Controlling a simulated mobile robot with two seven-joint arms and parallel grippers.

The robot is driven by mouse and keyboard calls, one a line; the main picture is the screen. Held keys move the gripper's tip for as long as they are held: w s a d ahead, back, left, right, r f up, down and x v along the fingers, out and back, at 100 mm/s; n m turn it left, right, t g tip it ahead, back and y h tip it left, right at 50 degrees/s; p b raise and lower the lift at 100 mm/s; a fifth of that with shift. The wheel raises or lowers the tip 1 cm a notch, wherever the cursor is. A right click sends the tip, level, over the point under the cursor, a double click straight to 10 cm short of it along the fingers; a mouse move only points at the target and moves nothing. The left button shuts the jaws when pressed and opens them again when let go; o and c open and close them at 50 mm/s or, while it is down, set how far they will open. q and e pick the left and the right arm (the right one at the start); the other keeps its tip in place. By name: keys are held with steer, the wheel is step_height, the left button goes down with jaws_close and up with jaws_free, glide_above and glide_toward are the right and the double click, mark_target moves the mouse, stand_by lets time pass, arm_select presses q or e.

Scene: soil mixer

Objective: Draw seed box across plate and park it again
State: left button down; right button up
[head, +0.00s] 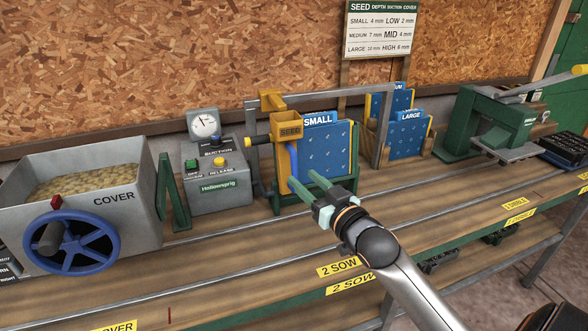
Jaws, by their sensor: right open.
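The yellow seed box (286,128), marked SEED, sits at the upper left of the blue plate (326,152) marked SMALL. A yellow handle with a dark end sticks out to the box's left. The plate stands upright in a green frame. My right gripper (301,177) is open with its two green fingers apart. In the picture it lies below the seed box and over the lower part of the plate. I see nothing between its fingers. My left gripper is not in view.
The suction box (217,181) with gauge and buttons stands left of the plate. A COVER hopper (84,188) with a blue wheel is further left. A LARGE plate (406,137) and a green press (487,125) stand right. Rails run along the wooden bench.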

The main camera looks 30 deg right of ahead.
mark_target(296, 172)
steer(key=shift+w+d, duration=0.1)
steer(key=shift+w, duration=2.45)
jaws_close()
